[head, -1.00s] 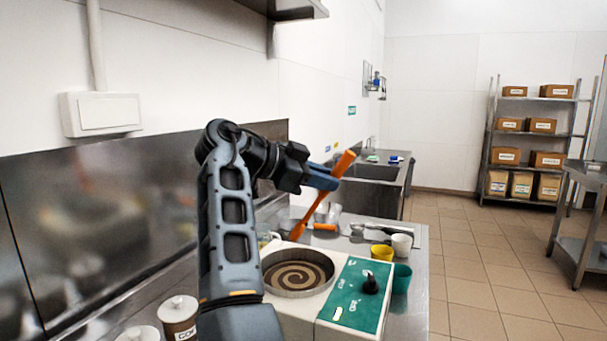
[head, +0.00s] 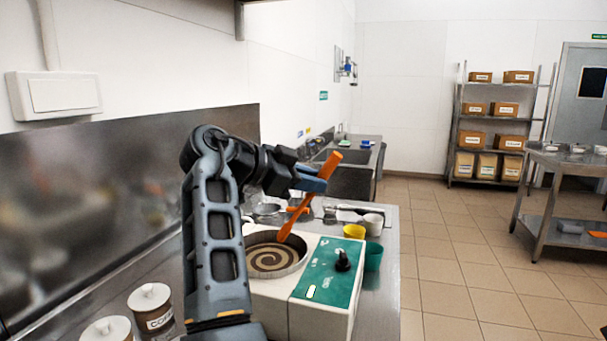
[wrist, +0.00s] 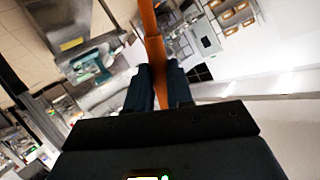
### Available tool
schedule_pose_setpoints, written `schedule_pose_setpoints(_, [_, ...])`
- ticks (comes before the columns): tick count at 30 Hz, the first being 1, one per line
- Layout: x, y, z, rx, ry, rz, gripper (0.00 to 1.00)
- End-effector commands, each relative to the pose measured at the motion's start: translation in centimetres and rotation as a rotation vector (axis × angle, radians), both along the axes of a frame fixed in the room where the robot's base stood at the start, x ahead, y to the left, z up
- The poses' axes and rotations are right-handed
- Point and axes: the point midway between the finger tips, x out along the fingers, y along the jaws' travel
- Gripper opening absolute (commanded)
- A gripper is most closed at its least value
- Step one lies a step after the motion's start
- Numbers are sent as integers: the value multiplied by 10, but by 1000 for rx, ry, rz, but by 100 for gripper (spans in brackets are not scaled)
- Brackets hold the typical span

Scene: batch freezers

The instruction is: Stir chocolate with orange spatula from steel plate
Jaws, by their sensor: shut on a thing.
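My gripper (head: 312,178) is shut on the orange spatula (head: 300,213) and holds it tilted, its upper end leaning right and its lower end pointing down and left. The spatula's lower tip shows just over the right rim of the round pan of chocolate; I cannot tell whether it touches. The chocolate (head: 272,260) has a brown and cream spiral and sits in the top of a white machine (head: 318,316). In the wrist view the spatula (wrist: 152,35) runs between the two dark fingers (wrist: 158,85). The steel plate is not clearly visible behind my arm.
The machine has a green panel with a black knob (head: 342,260). A yellow cup (head: 354,231), a white cup (head: 373,224) and a green cup (head: 373,257) stand on the steel counter (head: 386,295) to its right. Lidded canisters (head: 150,304) stand at the lower left. A wall rises behind.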

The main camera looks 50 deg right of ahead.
Motion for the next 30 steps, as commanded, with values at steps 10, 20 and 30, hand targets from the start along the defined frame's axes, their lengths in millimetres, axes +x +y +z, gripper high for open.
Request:
schedule_pose_setpoints(10, [6, 2, -24, 0, 2, 2, 0])
schedule_pose_setpoints(20, [17, 6, -44, 0, 1, 0, 0])
schedule_pose_setpoints(30, [29, 10, -65, -1, 2, 1, 0])
